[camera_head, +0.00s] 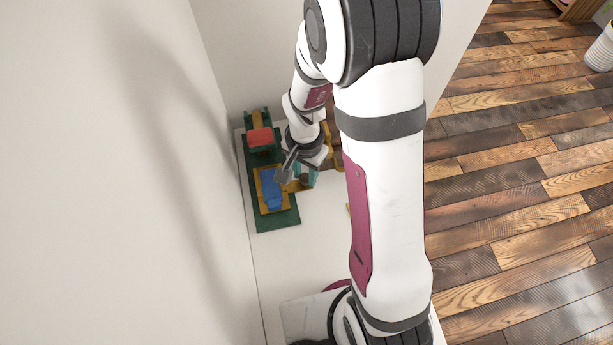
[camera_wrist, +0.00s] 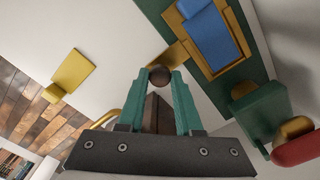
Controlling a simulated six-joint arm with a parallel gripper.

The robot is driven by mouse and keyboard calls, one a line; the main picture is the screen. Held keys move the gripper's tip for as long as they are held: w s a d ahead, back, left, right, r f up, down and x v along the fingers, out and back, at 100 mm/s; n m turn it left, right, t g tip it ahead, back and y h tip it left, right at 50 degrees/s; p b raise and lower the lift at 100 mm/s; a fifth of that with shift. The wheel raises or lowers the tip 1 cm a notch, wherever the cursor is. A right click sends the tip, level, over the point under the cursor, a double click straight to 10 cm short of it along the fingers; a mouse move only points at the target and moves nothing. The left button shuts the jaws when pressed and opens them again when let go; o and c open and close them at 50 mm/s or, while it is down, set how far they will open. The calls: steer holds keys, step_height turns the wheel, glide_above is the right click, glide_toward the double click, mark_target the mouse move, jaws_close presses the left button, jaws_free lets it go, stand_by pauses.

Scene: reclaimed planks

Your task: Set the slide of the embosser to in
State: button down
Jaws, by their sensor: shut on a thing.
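The embosser has a green base (camera_head: 287,222) and a red-topped press part (camera_head: 260,137) at its far end. Its slide is a yellow frame (camera_head: 263,204) with a blue piece (camera_head: 271,188) in it, lying on the near part of the base, clear of the red part. In the wrist view the slide's yellow frame (camera_wrist: 180,27) has a short yellow bar ending in a dark brown round knob (camera_wrist: 160,73). My gripper (camera_wrist: 160,80) has its teal fingers shut on this knob. In the head view my gripper (camera_head: 297,178) is at the slide's right side, partly hidden by my wrist.
A yellow plate-like thing (camera_wrist: 72,72) stands apart on the white table in the wrist view. A brown thing (camera_head: 337,158) shows behind my wrist. A pale wall (camera_head: 110,170) runs close along the embosser's left. White tabletop (camera_head: 290,255) is bare in front.

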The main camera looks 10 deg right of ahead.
steer(key=w, duration=0.7)
steer(key=shift+w, duration=0.4)
steer(key=c, duration=0.6)
jaws_free()
steer(key=s, duration=0.6)
steer(key=s+r, duration=0.1)
steer(key=s, duration=0.2)
steer(key=shift+s+r, duration=0.1)
steer(key=shift+s, duration=0.1)
step_height(320, 180, up, 14)
steer(key=s+r+n, duration=0.1)
steer(key=s, duration=0.4)
steer(key=s+r+n+y, duration=0.1)
steer(key=s, duration=0.4)
steer(key=s+a+r+n, duration=0.1)
steer(key=s, duration=0.4)
steer(key=shift+s+y, duration=0.3)
